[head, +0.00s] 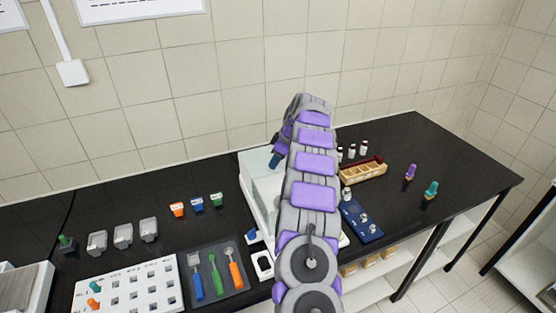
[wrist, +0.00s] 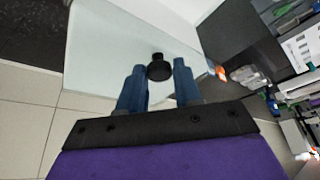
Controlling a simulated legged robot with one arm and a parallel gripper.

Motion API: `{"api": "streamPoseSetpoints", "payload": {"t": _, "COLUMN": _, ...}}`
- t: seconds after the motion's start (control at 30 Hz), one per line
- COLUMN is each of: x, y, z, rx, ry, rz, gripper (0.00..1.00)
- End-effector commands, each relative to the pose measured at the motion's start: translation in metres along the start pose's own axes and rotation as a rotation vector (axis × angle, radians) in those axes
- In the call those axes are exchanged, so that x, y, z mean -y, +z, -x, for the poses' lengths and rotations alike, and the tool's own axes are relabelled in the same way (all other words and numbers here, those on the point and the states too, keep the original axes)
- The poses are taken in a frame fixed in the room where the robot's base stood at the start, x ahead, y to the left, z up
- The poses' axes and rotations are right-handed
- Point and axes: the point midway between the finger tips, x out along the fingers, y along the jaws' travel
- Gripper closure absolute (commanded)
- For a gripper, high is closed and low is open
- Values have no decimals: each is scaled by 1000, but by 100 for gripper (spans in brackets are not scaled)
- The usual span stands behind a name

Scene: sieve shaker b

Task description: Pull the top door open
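The top door (wrist: 110,45) is a pale, translucent panel with a round black knob (wrist: 159,68) on it. In the head view, the white machine (head: 247,193) with its pale, clear upper part stands on the black bench, partly hidden behind my arm. My gripper (wrist: 159,72) has two blue fingers, spread apart, one on each side of the knob near their tips. I cannot tell whether they touch it. In the head view my gripper (head: 277,159) shows only as blue fingertips pointing down at the machine's top.
Left on the bench (head: 150,220) are a white holed board (head: 130,290), a tool tray (head: 215,270) and small coloured blocks. To the right are a wooden box (head: 363,172), a blue plate (head: 360,220) and small bottles. The tiled wall (head: 230,90) rises behind.

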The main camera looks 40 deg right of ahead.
Motion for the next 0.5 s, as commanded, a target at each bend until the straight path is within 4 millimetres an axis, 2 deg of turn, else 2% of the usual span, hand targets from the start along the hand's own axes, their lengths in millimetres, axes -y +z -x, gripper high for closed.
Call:
{"api": "streamPoseSetpoints", "payload": {"t": 0.03, "x": 1, "y": -1, "z": -1, "rx": 0, "ry": -1, "rz": 1, "gripper": 62}}
{"api": "streamPoseSetpoints", "payload": {"t": 0.23, "x": -1, "y": 1, "z": 1, "rx": -1, "ry": 1, "rz": 0, "gripper": 43}}
{"api": "streamPoseSetpoints", "payload": {"t": 0.5, "x": -4, "y": 3, "z": 3, "rx": -2, "ry": 2, "rz": -1, "gripper": 43}}
